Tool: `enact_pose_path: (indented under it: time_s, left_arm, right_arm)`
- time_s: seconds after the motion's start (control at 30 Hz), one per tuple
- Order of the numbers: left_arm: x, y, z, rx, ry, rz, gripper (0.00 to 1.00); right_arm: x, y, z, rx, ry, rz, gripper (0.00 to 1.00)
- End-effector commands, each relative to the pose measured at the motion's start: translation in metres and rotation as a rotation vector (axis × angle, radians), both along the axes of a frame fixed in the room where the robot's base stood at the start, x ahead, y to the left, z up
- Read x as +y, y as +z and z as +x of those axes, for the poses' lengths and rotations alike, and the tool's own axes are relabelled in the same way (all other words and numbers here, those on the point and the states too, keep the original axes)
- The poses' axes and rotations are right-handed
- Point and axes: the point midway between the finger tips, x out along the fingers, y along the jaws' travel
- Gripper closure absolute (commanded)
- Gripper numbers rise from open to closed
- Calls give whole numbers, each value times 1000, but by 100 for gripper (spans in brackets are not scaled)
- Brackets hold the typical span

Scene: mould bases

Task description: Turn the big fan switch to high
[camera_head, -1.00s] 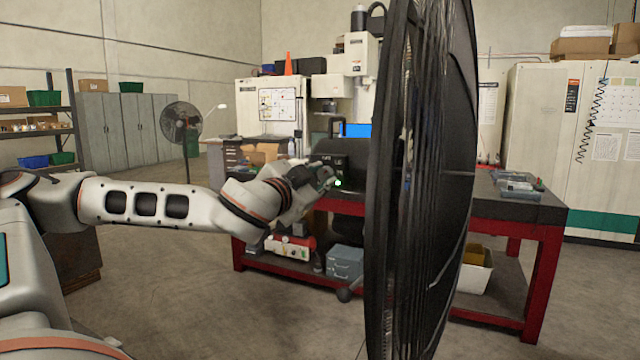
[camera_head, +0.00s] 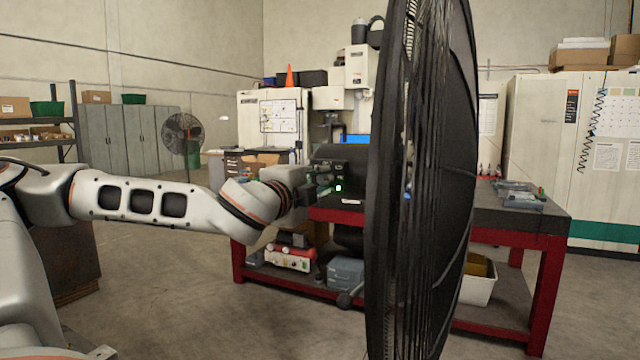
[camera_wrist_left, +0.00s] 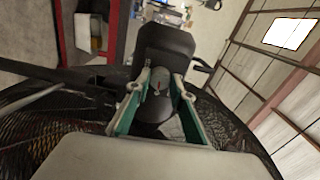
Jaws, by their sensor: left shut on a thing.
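The big fan (camera_head: 440,190) stands close in front of me, its black cage seen edge-on. Its dark motor housing (camera_head: 342,153) sticks out behind the cage to the left. In the left wrist view the housing (camera_wrist_left: 166,42) is at the top centre, with a round grey switch knob (camera_wrist_left: 157,86) with a small red mark below it. My left gripper (camera_head: 330,186) is at the back of the housing. In the left wrist view its green-lined fingers (camera_wrist_left: 157,92) are on either side of the knob and closed on it. The switch's setting labels cannot be read. My right gripper is not in view.
A red-framed workbench (camera_head: 545,220) stands behind the fan, with tools on top and boxes on its lower shelf. A smaller fan (camera_head: 182,134) stands far back left. Open concrete floor lies at the left.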

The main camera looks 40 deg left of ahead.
Motion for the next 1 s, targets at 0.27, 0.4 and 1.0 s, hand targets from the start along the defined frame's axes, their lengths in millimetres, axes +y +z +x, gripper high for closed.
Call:
enact_pose_path:
  time_s: [0.27,0.4,1.0]
  left_arm:
    - [-1,0,0,16,-2,56,99]
    - [-1,0,0,18,-1,61,99]
    - [0,0,0,18,0,60,60]
  right_arm:
    - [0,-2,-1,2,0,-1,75]
    - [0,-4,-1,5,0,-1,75]
    - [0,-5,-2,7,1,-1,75]
